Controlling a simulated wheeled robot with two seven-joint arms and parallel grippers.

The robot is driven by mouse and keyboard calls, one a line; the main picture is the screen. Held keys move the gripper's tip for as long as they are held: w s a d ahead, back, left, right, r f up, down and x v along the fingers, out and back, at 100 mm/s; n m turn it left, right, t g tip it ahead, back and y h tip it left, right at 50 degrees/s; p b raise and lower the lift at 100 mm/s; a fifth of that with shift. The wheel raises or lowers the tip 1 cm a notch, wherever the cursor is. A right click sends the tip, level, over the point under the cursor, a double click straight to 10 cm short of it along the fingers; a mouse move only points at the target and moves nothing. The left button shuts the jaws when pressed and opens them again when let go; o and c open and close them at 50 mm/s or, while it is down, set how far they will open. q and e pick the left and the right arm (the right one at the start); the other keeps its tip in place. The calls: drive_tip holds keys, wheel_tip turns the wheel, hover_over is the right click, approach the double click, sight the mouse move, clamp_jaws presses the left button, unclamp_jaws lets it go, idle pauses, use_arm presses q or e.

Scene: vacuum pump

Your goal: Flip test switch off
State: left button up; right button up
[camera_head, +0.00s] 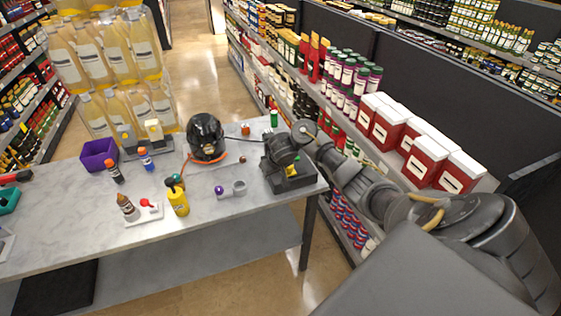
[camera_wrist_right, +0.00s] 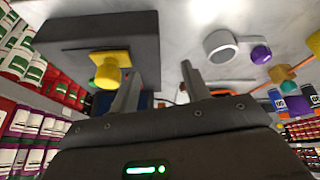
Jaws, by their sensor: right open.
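A dark grey box (camera_head: 292,183) sits at the table's right end, with a yellow knob-like part (camera_head: 294,169) and a bit of green on it. In the right wrist view the box (camera_wrist_right: 95,40) fills the upper left, and its yellow part (camera_wrist_right: 112,70) is left of my fingers. I cannot tell if this part is the test switch or which way it is set. My right gripper (camera_wrist_right: 160,75) is open, its fingers apart with nothing seen between them. In the head view my right arm reaches over the box and hides part of it. My left gripper is not in view.
A black rounded device (camera_head: 206,138) with an orange hose stands left of the box. A grey ring-shaped part (camera_head: 239,187), a purple ball (camera_head: 219,190) and a yellow bottle (camera_head: 178,201) are on the marble table (camera_head: 235,220). A stocked shelf stands beyond the right edge.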

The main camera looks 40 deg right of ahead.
drive_tip(key=d+r+b, duration=0.1)
drive_tip(key=d, duration=0.1)
drive_tip(key=w+d+r+m+b, duration=0.1)
drive_tip(key=d, duration=0.1)
drive_tip(key=w+d+r+m+b, duration=0.1)
drive_tip(key=d+b, duration=0.1)
drive_tip(key=shift+d+g, duration=0.15)
drive_tip(key=shift+g, duration=0.15)
drive_tip(key=b+x, duration=0.1)
drive_tip(key=x, duration=0.6)
drive_tip(key=shift+w+d, duration=0.1)
drive_tip(key=shift+w, duration=0.1)
